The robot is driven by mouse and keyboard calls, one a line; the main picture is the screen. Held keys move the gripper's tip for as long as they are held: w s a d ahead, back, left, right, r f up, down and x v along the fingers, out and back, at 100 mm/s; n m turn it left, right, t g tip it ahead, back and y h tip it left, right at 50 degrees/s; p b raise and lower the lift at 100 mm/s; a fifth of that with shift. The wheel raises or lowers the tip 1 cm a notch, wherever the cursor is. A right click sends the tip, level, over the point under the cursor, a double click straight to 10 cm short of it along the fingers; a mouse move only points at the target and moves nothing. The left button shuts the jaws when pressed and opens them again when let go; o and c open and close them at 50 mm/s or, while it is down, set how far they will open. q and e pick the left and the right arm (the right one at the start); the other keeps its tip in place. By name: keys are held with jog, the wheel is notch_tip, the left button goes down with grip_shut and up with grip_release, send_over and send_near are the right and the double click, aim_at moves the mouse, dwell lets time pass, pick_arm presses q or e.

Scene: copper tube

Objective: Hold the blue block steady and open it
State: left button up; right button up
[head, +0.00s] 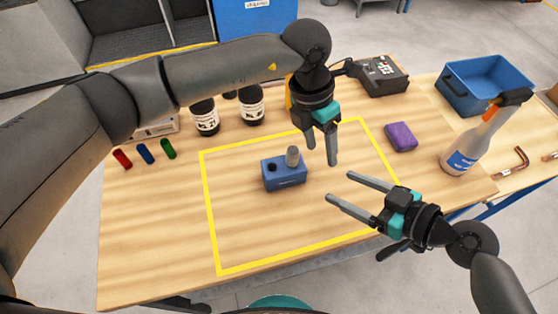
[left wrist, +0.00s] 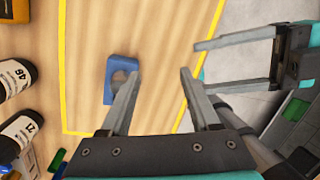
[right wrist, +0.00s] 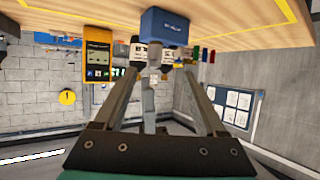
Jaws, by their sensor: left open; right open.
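The blue block (head: 284,173) sits on the wooden table inside the yellow taped outline. A grey cylindrical piece (head: 292,156) stands up from its top, beside a small dark knob or hole (head: 272,167). My left gripper (head: 322,157) is open and empty, pointing down to the right of the block. My right gripper (head: 339,187) is open and empty, low at the right of the block and pointing toward it. In the left wrist view the block (left wrist: 110,72) is partly hidden by a finger. In the right wrist view the block (right wrist: 163,27) is at the top, beyond the fingertips.
A purple sponge-like block (head: 400,137), a spray bottle (head: 472,145) and a blue bin (head: 484,85) are at the right. The taped area left of the block is clear.

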aim_at(294, 158)
pick_arm(q)
jog(key=w+a, duration=0.1)
jog(key=w+a+y, duration=0.1)
jog(key=a, duration=0.1)
jog(key=w+a+t+y, duration=0.1)
jog(key=shift+a+r, duration=0.2)
jog(key=shift+a, duration=0.1)
jog(key=shift+w+a, duration=0.15)
jog(key=shift+a, duration=0.15)
pick_arm(e)
jog(key=x, duration=1)
jog(key=w+r+x, duration=0.1)
jog(key=x, duration=0.4)
jog(key=shift+w, duration=0.2)
pick_arm(q)
jog(key=shift+d, duration=0.1)
pick_arm(e)
grip_shut()
grip_release()
jog(key=shift+t, duration=0.3)
